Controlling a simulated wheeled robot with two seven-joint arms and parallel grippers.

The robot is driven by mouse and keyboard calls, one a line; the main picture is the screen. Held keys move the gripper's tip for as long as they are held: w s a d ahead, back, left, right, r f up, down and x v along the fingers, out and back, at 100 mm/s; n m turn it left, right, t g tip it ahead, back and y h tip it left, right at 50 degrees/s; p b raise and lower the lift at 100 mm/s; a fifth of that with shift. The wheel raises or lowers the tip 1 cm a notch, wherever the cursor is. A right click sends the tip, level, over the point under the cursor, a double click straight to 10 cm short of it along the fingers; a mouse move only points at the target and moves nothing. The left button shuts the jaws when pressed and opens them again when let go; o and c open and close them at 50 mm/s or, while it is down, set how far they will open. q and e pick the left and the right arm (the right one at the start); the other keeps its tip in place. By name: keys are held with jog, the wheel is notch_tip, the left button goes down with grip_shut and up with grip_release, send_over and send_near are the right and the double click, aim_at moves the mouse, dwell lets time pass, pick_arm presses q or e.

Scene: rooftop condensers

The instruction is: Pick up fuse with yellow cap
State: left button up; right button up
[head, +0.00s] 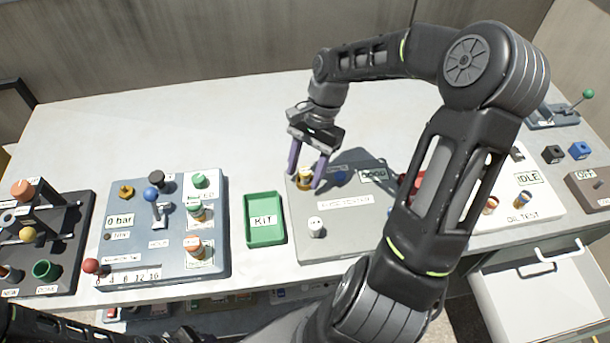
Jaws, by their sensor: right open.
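The fuse with the yellow cap (304,184) stands on the grey fuse tester panel (345,225) near its back left. My right gripper (305,175) points down at it, with one purple finger on each side of the fuse. The jaws are open, and I cannot tell whether either finger touches the fuse. My left gripper is not in view; only dark parts of my arm show at the bottom left.
A white-topped fuse (316,227) stands on the same panel. A green KIT tray (265,220) lies to the left, empty apart from its label. A pressure panel (165,240) with levers is further left. My right arm hides part of the tester panel. The bench behind is clear.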

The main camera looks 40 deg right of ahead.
dwell(0.3)
grip_shut()
dwell(0.4)
